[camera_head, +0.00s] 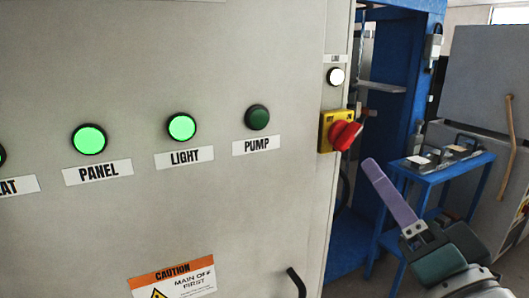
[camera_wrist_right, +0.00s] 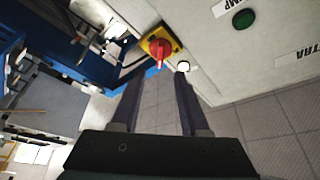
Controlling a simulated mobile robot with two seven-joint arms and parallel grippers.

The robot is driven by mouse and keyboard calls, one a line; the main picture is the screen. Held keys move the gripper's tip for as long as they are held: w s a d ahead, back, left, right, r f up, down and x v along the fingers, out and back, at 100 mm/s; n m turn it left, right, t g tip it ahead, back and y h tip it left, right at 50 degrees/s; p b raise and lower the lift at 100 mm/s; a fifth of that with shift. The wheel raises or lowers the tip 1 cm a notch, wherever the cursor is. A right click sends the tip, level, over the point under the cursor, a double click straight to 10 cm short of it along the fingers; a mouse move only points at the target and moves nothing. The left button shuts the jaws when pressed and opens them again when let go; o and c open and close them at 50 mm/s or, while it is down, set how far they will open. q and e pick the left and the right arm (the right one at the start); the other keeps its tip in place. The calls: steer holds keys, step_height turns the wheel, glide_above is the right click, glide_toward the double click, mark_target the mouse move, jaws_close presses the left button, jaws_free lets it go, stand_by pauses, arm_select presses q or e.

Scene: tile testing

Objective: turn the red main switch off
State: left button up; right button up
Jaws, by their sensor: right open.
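The red main switch (camera_head: 344,134) is a knob on a yellow plate (camera_head: 325,143) on the cabinet's narrow right-hand face. Small dark lettering runs along the plate's top; I cannot tell which way the knob points. In the right wrist view the red knob (camera_wrist_right: 159,54) shows ahead of the fingertips, on its yellow plate (camera_wrist_right: 171,38). My right gripper (camera_head: 374,170) is to the right of and below the switch, apart from it. In the wrist view its two purple fingers (camera_wrist_right: 158,80) are spread with nothing between them. My left gripper is not in view.
The grey cabinet front (camera_head: 200,60) carries lit green PANEL (camera_head: 89,139) and LIGHT (camera_head: 182,127) lamps and a dark green PUMP lamp (camera_head: 257,117). A lit white lamp (camera_head: 336,76) sits above the switch. A black handle (camera_head: 296,282) juts out below. A blue cart (camera_head: 440,172) stands behind.

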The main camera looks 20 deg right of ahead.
mark_target(351, 141)
steer(key=x, duration=0.8)
steer(key=shift+c, duration=0.3)
jaws_close()
